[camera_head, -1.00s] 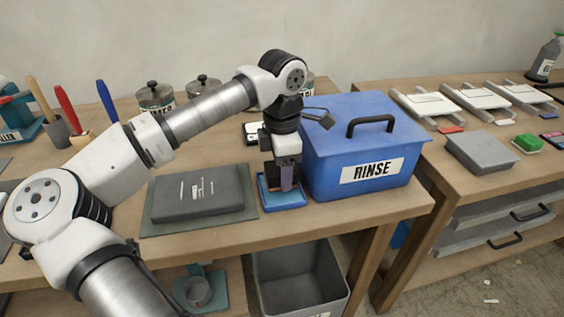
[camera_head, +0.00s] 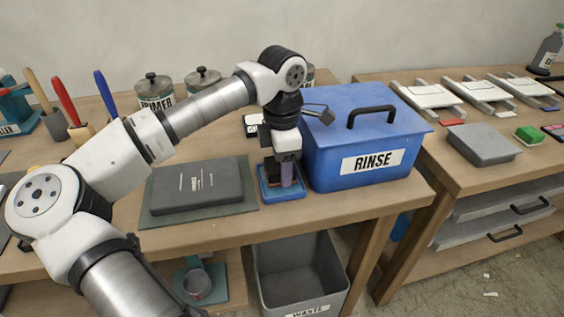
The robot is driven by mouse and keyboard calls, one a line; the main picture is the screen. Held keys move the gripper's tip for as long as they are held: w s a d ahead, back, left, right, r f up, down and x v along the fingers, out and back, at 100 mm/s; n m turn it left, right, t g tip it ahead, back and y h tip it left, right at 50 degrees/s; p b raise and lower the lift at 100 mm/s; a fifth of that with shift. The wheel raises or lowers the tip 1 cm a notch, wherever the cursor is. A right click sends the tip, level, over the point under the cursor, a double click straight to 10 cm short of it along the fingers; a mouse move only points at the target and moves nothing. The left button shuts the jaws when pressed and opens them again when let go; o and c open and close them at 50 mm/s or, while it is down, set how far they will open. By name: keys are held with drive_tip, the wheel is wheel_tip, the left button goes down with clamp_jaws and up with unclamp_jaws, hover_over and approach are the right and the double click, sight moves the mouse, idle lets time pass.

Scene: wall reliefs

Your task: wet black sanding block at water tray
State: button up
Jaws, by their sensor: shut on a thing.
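The water tray is a small shallow blue tray (camera_head: 296,193) on the bench, just left of the blue rinse box. My gripper (camera_head: 280,178) points straight down over it, its fingers at or inside the tray. The gripper is shut on the black sanding block (camera_head: 272,169), a small dark piece seen low between the fingers and largely hidden by them. I cannot tell whether the block touches the water or the tray floor.
The blue box marked RINSE (camera_head: 335,165) stands close right of my gripper. A dark grey slab (camera_head: 215,200) lies on a mat to the left. Lidded jars (camera_head: 153,90) stand behind my arm. A grey waste bin (camera_head: 300,275) is below the bench.

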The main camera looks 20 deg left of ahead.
drive_tip(key=shift+f+b, duration=0.55)
drive_tip(key=shift+b, duration=0.05)
idle(1.6)
drive_tip(key=shift+r+p, duration=2.05)
drive_tip(key=shift+r, duration=1.55)
